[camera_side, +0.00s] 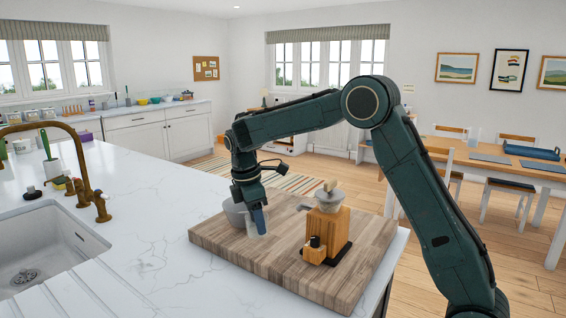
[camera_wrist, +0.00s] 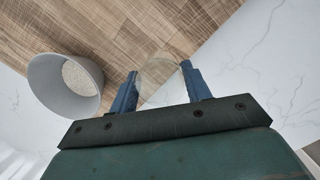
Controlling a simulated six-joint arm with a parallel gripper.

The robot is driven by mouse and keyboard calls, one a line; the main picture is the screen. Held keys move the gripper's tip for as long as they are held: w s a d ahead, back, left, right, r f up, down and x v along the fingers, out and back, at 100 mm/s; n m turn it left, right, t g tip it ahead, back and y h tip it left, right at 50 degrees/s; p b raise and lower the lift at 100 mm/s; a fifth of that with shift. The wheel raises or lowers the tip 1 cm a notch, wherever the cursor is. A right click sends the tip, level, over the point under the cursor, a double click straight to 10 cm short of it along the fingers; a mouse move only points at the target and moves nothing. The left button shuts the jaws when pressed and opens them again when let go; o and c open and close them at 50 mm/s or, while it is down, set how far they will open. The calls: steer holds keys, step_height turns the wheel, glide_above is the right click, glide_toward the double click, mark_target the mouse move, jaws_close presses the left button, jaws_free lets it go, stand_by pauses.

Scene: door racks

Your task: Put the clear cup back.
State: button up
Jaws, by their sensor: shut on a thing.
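The clear cup (camera_wrist: 161,82) is see-through and sits between the two blue fingers of my gripper (camera_wrist: 159,71) in the wrist view. My gripper is shut on it. In the side view my gripper (camera_side: 259,220) points down over the left part of the wooden board, and the clear cup (camera_side: 250,229) shows faintly beside the blue finger. It is low over the board; I cannot tell whether its base touches.
A grey cup (camera_wrist: 48,84) with pale grains stands left of my gripper. A wooden grinder-like stand (camera_side: 327,232) with a grey top and a small block (camera_side: 314,251) stand right on the board (camera_side: 281,262). The sink (camera_side: 40,250) and brass tap (camera_side: 85,180) are left.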

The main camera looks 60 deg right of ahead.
steer(key=s+d+r+m, duration=0.1)
steer(key=d+r, duration=0.2)
steer(key=d, duration=1.8)
steer(key=shift+d+m, duration=0.15)
steer(key=shift+m, duration=0.25)
steer(key=shift+f, duration=0.15)
steer(key=shift+f, duration=3.9)
steer(key=o, duration=1.1)
steer(key=shift+f, duration=0.15)
